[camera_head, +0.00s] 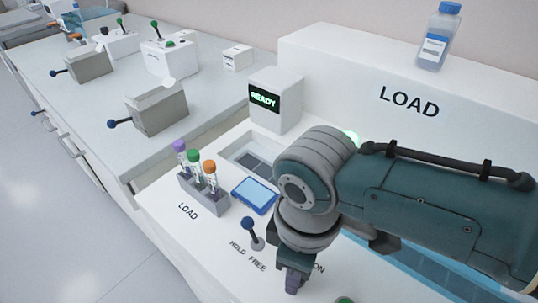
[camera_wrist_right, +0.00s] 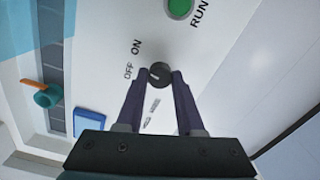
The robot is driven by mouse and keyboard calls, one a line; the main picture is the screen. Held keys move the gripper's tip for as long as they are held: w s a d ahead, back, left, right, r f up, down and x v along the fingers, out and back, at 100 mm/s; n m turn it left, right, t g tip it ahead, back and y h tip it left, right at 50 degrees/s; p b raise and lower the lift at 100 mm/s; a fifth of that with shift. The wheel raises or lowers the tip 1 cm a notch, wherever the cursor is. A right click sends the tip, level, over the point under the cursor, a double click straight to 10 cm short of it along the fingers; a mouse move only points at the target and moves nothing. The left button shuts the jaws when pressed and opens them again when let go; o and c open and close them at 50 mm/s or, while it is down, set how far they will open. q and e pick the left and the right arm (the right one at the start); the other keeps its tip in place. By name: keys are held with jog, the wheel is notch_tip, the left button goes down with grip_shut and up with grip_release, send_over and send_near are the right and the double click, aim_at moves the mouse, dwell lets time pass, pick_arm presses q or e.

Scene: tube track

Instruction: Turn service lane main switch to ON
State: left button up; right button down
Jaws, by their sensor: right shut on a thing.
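My right gripper (camera_wrist_right: 162,80) is shut on the knob, with one dark finger on each side. In the head view my right gripper (camera_head: 293,282) points down at the panel, and my arm hides the knob and part of the ON label. My left gripper is not in view.
A blue-tipped HOLD/FREE lever (camera_head: 248,226) stands left of my right gripper. A rack (camera_head: 208,199) holds capped tubes. A blue-framed screen (camera_head: 254,195) lies beside it. A green RUN button (camera_wrist_right: 180,7) lies past the knob. A READY display box (camera_head: 278,98) stands behind.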

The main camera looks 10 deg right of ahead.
jog(key=shift+m+p, duration=0.5)
jog(key=shift+m, duration=0.7)
jog(key=c, duration=0.5)
grip_release()
jog(key=shift+c, duration=0.2)
notch_tip(320, 180, up, 10)
jog(key=p, duration=0.4)
jog(key=shift+p, duration=0.3)
